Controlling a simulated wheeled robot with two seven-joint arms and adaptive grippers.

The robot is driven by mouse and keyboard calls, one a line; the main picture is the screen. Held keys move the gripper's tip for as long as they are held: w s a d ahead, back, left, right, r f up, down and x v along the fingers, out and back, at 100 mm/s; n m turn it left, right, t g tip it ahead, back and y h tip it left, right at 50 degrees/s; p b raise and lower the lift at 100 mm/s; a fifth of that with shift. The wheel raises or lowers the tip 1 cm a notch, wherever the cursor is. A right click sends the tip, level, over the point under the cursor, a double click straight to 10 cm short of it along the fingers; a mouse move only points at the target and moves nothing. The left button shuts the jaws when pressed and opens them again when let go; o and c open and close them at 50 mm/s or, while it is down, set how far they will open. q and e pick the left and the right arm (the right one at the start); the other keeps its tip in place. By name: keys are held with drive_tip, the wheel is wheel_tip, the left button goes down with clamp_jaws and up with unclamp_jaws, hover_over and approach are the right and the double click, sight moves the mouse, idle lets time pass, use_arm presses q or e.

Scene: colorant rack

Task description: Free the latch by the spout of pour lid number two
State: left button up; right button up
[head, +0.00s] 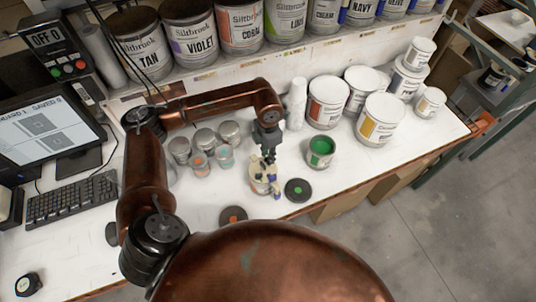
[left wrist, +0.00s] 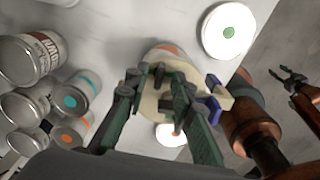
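A cream pour lid with blue parts (head: 277,183) sits on a small can (head: 259,187) near the table's front edge. In the left wrist view the cream lid (left wrist: 150,104) lies below my fingers, with a blue latch-like part (left wrist: 213,86) and a cream spout (left wrist: 222,98) at its right side. No number is readable on it. My left gripper (head: 268,158) points down over the lid. In the left wrist view its fingers (left wrist: 156,76) stand apart, with a dark piece between their tips; contact is unclear. My right gripper (left wrist: 289,75) is open and empty, away from the table.
An open can of green paint (head: 320,151) stands right of the lid. Round lids with a green dot (head: 297,190) and an orange dot (head: 233,217) lie nearby. Several small cans (head: 205,140) stand left; large white cans (head: 380,120) stand right. A shelf runs behind.

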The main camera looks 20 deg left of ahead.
use_arm(q)
wheel_tip(320, 180, up, 12)
idle(0.7)
drive_tip(key=shift+d+f, duration=0.1)
idle(0.4)
